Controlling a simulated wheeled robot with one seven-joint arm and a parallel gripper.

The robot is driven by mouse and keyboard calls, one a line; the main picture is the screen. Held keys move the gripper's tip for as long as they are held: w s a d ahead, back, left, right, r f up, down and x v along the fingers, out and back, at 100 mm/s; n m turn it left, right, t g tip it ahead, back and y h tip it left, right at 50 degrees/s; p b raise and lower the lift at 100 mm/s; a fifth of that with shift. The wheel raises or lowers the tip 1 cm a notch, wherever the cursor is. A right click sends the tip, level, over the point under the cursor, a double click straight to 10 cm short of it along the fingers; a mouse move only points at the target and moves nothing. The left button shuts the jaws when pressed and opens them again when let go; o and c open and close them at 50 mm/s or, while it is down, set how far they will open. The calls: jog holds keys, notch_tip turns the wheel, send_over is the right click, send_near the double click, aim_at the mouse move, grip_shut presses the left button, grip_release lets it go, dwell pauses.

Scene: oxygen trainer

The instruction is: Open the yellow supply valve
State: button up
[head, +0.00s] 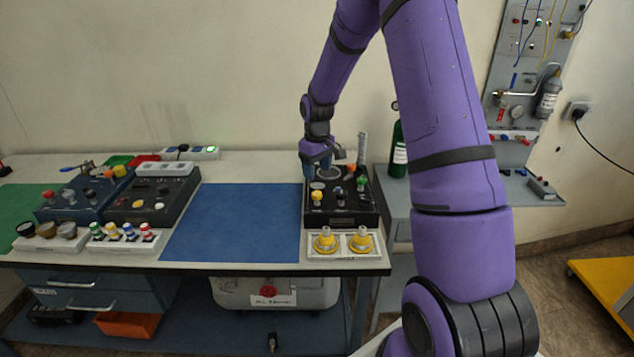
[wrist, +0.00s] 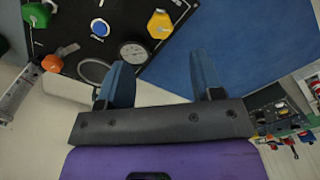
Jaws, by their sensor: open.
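The yellow supply valve appears to be the yellow knob (head: 316,196) at the front left of the black trainer panel (head: 343,217). It shows as a faceted yellow knob (wrist: 160,23) at the top of the wrist view, beyond my fingertips and apart from them. My gripper (head: 320,170) is above the back left of the panel, pointing down. In the wrist view my two blue fingers (wrist: 160,72) are spread with nothing between them. A round gauge (wrist: 133,52) lies beside the left finger.
A green knob (wrist: 36,14), an orange knob (wrist: 52,62) and a blue-centred button (wrist: 100,27) share the panel. A tray with two yellow fittings (head: 344,257) stands in front. The blue mat (head: 232,222) to the left is clear.

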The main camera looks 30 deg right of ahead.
notch_tip(320, 180, up, 3)
jog(key=shift+f, duration=0.2)
dwell(0.5)
jog(key=s+a+r+t, duration=0.1)
jog(key=s+a+r, duration=0.2)
jog(key=s+r, duration=0.25)
jog(key=s+a+r+m+t, duration=0.1)
jog(key=s+a+r, duration=0.25)
jog(key=r, duration=0.35)
jog(key=s+a+r, duration=0.3)
jog(key=s+r, duration=0.2)
jog(key=r, duration=0.1)
jog(key=s+a+r+t, duration=0.1)
jog(key=s+a+r, duration=0.1)
jog(key=s, duration=0.8)
jog(key=s+a+r+m+t, duration=0.1)
jog(key=s+a+r+t, duration=0.1)
jog(key=s, duration=0.8)
jog(key=shift+a+r, duration=0.55)
jog(key=shift+a, duration=0.55)
